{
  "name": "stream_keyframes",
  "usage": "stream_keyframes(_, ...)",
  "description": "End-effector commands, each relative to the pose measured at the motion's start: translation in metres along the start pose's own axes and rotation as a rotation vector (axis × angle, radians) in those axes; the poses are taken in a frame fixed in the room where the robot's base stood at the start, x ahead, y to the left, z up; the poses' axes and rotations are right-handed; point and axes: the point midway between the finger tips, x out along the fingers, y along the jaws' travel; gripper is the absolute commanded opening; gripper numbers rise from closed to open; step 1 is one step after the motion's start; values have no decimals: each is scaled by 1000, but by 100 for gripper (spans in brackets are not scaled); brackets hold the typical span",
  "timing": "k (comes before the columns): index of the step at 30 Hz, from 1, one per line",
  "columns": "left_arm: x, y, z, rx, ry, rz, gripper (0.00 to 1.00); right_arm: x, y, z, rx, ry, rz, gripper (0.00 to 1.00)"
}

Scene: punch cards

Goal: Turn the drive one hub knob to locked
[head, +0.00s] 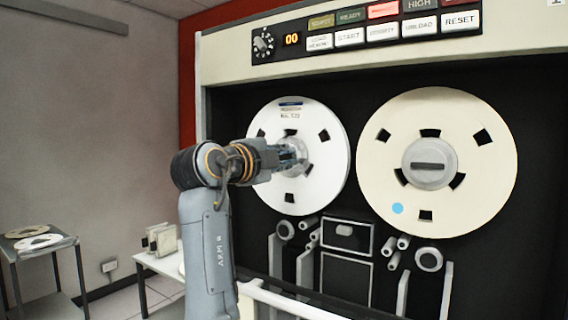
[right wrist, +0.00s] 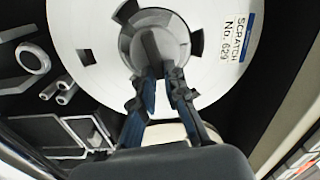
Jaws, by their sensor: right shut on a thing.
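The left tape reel (head: 270,125) is white with dark cutouts and is mounted on the drive's dark front. Its label reads "SCRATCH No. 629" in the right wrist view. The grey hub knob (right wrist: 149,42) at its centre has a raised bar. My right gripper (head: 293,157) is at this hub, its fingers closed on the knob's bar, as the right wrist view shows (right wrist: 162,76). In the head view the gripper partly hides the knob. My left gripper is not in view.
The right reel (head: 385,165) has its own hub knob (head: 430,164) with a dark horizontal bar. Rollers and guides (head: 390,245) stick out below the reels. A button panel (head: 390,30) runs above. A side table with reels (head: 38,238) stands at the far left.

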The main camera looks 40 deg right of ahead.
Motion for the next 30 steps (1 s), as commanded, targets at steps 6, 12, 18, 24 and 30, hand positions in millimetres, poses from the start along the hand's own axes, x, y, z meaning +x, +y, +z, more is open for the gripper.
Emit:
stream_keyframes(6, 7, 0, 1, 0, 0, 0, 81, 0, 4, 1, 106, 0, 2, 0)
stream_keyframes(12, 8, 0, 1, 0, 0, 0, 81, 0, 4, 1, 155, -1, 2, 0)
stream_keyframes(18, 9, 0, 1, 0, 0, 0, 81, 0, 4, 1, 170, -1, 3, 0)
stream_keyframes(24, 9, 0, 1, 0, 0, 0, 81, 0, 4, 1, 170, -1, 3, 0)
stream_keyframes(30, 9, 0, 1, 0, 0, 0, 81, 0, 4, 1, 169, -1, 3, 34)
